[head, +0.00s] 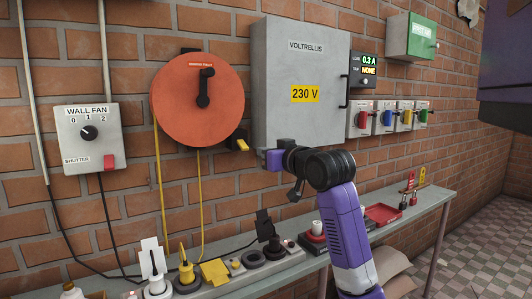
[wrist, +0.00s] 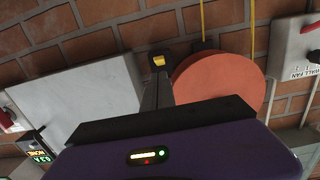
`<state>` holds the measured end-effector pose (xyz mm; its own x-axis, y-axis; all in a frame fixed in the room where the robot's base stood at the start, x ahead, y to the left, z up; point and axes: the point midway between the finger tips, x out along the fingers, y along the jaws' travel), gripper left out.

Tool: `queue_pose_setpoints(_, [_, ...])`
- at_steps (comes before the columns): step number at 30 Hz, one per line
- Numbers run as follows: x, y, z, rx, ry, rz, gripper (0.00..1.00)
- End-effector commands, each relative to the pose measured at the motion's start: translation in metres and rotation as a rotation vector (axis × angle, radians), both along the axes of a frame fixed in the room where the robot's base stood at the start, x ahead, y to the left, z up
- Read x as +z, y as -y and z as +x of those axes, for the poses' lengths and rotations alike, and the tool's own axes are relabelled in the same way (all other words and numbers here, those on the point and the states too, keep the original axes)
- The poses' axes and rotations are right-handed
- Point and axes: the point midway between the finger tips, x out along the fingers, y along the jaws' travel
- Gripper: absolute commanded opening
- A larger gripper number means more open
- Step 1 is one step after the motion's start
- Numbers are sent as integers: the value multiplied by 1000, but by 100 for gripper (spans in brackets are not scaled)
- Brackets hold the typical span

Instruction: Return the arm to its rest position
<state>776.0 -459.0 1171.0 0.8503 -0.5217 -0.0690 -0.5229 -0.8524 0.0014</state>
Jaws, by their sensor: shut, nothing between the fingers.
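My arm (head: 345,225), purple with black joints, rises from the bottom of the head view and bends left in front of the grey cabinet. My gripper (head: 272,158) shows as a small purple and black end by the cabinet's lower left corner; its fingertips are not clear there. In the wrist view the narrow dark fingers (wrist: 158,88) are together and hold nothing. A yellow-and-black plug fitting (head: 241,145) is on the wall just left of my gripper. It also shows beyond the fingers in the wrist view (wrist: 159,62); I cannot tell the gap.
The grey cabinet (head: 300,75) and orange reel (head: 197,105) are mounted on the brick wall close to my gripper. Yellow cords hang below the reel. A narrow bench (head: 420,210) below carries several plugs, a red tray (head: 383,214) and padlocks. Floor shows at the right.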

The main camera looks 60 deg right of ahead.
Motion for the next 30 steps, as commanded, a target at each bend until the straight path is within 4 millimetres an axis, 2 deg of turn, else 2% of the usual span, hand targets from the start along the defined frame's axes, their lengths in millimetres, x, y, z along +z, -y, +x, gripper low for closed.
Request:
queue_pose_setpoints(14, [2, 0, 0, 0, 6, -5, 0])
queue_pose_setpoints(17, [13, 1, 0, -2, 41, -31, 0])
queue_pose_setpoints(21, [49, -1, -8, -19, 148, -120, 0])
queue_pose_setpoints(23, [56, -1, -15, -32, 202, -151, 0])
queue_pose_setpoints(26, [53, -8, -21, -44, 278, -179, 0])
queue_pose_setpoints(30, [37, -24, -24, -48, 352, -186, 0])
